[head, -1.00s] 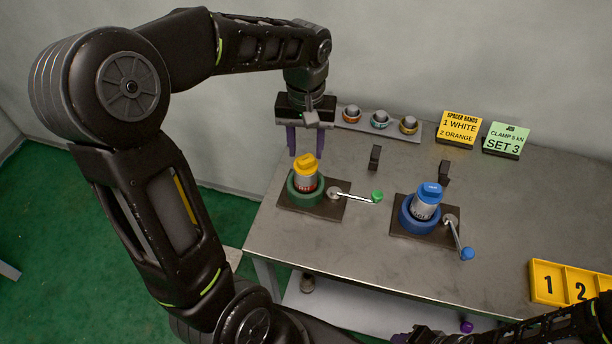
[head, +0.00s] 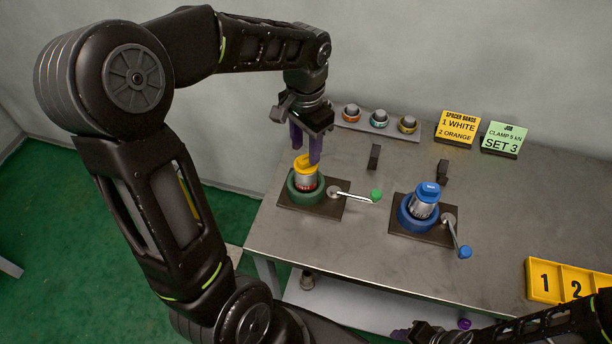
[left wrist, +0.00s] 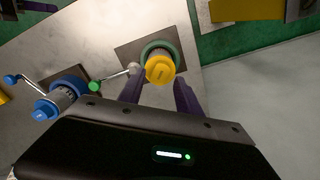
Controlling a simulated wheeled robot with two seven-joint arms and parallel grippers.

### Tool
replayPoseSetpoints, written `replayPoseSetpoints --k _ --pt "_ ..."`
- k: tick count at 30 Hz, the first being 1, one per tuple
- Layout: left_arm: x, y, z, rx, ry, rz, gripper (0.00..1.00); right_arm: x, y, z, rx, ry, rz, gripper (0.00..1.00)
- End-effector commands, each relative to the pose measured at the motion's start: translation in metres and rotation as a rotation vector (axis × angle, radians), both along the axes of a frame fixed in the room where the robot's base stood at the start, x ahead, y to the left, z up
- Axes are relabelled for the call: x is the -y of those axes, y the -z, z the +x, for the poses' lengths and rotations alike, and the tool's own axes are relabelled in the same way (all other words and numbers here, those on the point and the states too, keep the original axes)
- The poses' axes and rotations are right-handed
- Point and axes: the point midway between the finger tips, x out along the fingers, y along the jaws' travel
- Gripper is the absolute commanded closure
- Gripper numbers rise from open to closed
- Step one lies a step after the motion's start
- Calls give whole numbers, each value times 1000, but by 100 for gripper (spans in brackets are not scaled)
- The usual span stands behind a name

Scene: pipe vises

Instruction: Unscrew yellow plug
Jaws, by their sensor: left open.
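The yellow plug (head: 304,165) sits on top of a grey pipe (head: 305,182) held upright in the green vise (head: 305,192). It also shows in the left wrist view (left wrist: 159,69), just beyond my fingertips. My left gripper (head: 306,158) is open, with its purple fingers just above and around the plug in the head view. In the left wrist view the fingers stand on either side below the plug, and I cannot tell if they touch it. My right gripper (head: 402,333) shows dimly at the bottom edge; its jaws are unclear.
A blue vise (head: 418,216) with a blue plug (head: 428,192) stands to the right. The green-knobbed handle (head: 376,195) sticks out right of the green vise. Behind are a rack with several rings (head: 379,120) and two signs. A yellow numbered tray (head: 550,280) is at right. The middle front of the table is clear.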

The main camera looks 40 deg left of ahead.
Motion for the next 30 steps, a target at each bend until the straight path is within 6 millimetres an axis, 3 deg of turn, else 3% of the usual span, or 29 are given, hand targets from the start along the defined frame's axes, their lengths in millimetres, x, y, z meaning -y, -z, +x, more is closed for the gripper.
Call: replayPoseSetpoints --k 8,18,30 --pt "0 2 0 0 -2 0 59 0 2 0 0 0 0 64" --pt "0 22 0 0 -4 0 59 0 17 0 0 0 0 64" --pt "0 22 0 0 -4 0 59 0 16 0 0 0 0 64"
